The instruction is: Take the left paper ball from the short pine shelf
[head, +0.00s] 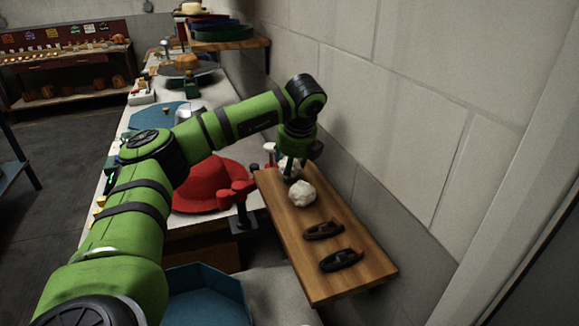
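The short pine shelf (330,265) juts from the wall at the right of the head view. A crumpled white paper ball (302,193) lies on it, in plain sight. A second white paper ball (285,163) is at the shelf's far end, mostly hidden by my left gripper (290,171). The gripper points down at this ball, with white showing around its fingers. Whether the fingers are closed on it, and whether the ball touches the shelf, I cannot tell. My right gripper is out of view.
Two dark brush-like objects (323,231) (341,260) lie on the shelf's near half. A red hat (207,188) and a red clamp-like stand (238,193) are left of the shelf. A blue tray (205,296) sits below. The wall (410,130) closes off the right.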

